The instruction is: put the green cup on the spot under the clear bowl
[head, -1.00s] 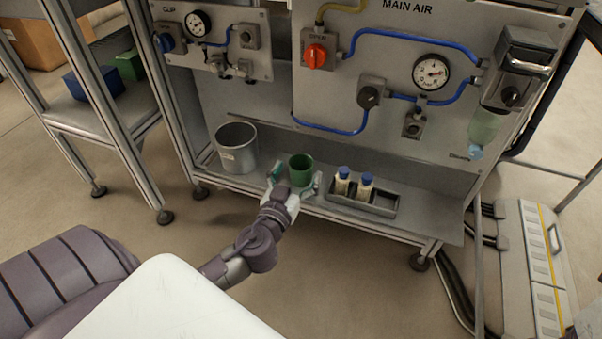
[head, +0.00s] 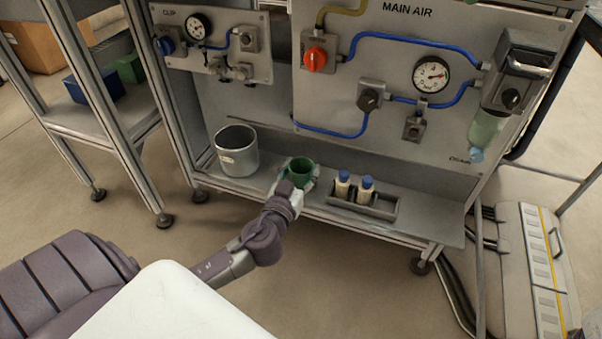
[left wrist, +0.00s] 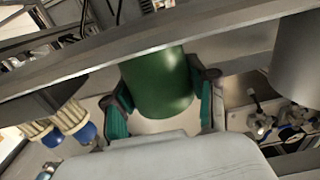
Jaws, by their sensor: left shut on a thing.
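The green cup (head: 301,171) is upright at the front of the metal shelf, between the grey bucket and the bottle tray. My left gripper (head: 298,178) is shut on it, one finger on each side. The left wrist view shows the green cup (left wrist: 158,85) between the teal-padded fingers of my left gripper (left wrist: 163,103). I cannot tell whether the cup touches the shelf. The clear bowl (head: 488,126), greenish with a pale blue drain below, hangs from the filter unit at the panel's right. The shelf (head: 436,222) below it looks bare. My right gripper is not in view.
The grey bucket (head: 236,152) stands left of the cup. A grey tray (head: 385,209) with two blue-capped bottles (head: 354,187) stands to the right, between the cup and the shelf's right end. Blue hoses and gauges cover the panel behind.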

